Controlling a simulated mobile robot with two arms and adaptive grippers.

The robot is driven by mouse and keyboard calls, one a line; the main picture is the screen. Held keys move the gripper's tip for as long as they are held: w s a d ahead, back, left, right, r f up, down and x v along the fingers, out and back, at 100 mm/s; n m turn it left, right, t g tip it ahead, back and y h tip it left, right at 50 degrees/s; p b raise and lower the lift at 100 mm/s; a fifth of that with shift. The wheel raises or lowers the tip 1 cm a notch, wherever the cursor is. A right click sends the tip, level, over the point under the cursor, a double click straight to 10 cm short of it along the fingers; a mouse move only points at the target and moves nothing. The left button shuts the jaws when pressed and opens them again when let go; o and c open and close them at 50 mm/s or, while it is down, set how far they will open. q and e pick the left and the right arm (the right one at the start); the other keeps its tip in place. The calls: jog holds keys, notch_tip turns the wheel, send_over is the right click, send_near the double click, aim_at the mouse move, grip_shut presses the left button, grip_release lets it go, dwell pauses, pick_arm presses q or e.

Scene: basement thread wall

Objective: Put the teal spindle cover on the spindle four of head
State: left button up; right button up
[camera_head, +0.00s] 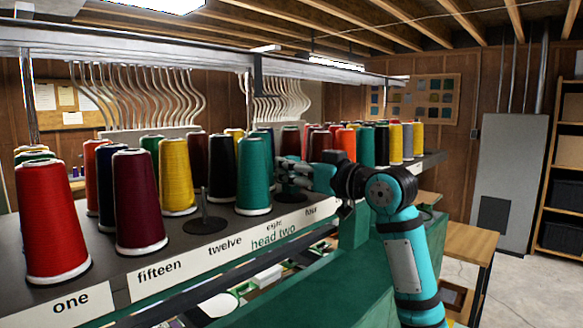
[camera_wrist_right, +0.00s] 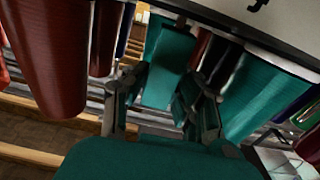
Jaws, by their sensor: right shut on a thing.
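A teal spindle cover (camera_head: 254,175) stands upright in the front row, above the "head two" label. My right gripper (camera_head: 285,172) is close to its right side. In the right wrist view, which looks upside down, a teal cover (camera_wrist_right: 165,65) lies between the fingers of my right gripper (camera_wrist_right: 165,95), which is shut on it. A second teal surface (camera_wrist_right: 265,90) shows to the right there. I cannot tell which one matches the head view. A spindle at the label "four" is not clearly visible behind the gripper. My left gripper is not in view.
A bare spindle on a dark disc (camera_head: 205,224) stands near the "twelve" label. Maroon (camera_head: 138,200), yellow (camera_head: 177,175) and red (camera_head: 50,220) covers crowd the shelf. A wooden table (camera_head: 470,240) and a shelf unit (camera_head: 565,160) stand to the right. Open floor lies between them.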

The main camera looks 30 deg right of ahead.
jog(key=shift+f, duration=0.15)
jog(key=shift+f, duration=0.15)
dwell(0.4)
jog(key=o, duration=0.9)
jog(key=v, duration=1.2)
